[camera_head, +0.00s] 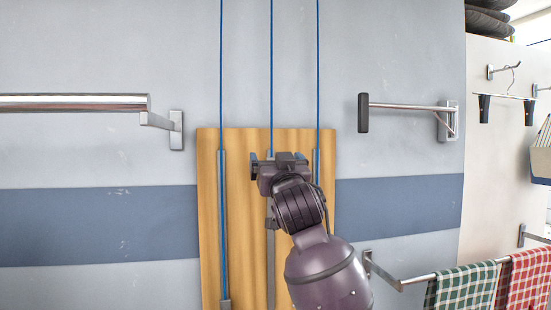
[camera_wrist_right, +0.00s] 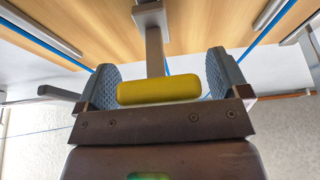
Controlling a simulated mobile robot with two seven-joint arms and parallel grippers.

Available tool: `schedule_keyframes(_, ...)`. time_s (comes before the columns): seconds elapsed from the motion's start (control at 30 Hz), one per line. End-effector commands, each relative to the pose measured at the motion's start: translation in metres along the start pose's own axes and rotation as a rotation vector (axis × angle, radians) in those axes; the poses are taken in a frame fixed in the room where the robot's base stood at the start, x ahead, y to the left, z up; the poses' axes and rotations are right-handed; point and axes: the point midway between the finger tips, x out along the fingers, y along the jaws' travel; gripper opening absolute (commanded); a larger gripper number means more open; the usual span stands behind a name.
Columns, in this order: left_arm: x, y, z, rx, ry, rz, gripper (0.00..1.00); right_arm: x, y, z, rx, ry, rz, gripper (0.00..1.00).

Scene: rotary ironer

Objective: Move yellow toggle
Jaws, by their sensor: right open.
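The yellow toggle (camera_wrist_right: 158,91) is a rounded bar on the end of a grey stem (camera_wrist_right: 155,50) that comes from a wooden board (camera_head: 240,230). In the right wrist view it lies crosswise between the two ridged finger pads of my right gripper (camera_wrist_right: 162,72), close to the palm. The fingers are open, one on each side of the toggle, with a small gap at the right pad; contact at the left pad is unclear. In the head view my right gripper (camera_head: 279,160) is in front of the board and hides the toggle. My left gripper is not in view.
Blue cords (camera_head: 271,70) run up the wall from the board, with grey rods beside the gripper. A chrome rail (camera_head: 75,103) is at left and a bracketed bar (camera_head: 405,106) at right. Checked towels (camera_head: 460,287) hang at lower right.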

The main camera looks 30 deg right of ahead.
Motion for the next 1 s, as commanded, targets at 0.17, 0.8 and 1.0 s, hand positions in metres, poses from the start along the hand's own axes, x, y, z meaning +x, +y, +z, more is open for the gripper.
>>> schedule_keyframes(0.17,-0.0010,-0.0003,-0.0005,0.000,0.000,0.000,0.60,0.0046,-0.0001,0.0001,0.000,0.001,-0.001,0.94)
schedule_keyframes(0.8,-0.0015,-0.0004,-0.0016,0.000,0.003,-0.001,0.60,0.0042,-0.0001,0.0001,0.000,0.001,0.000,0.26)
schedule_keyframes(1.0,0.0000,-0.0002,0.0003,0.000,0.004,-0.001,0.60,0.0021,-0.0001,0.0052,0.001,0.000,0.000,0.26)
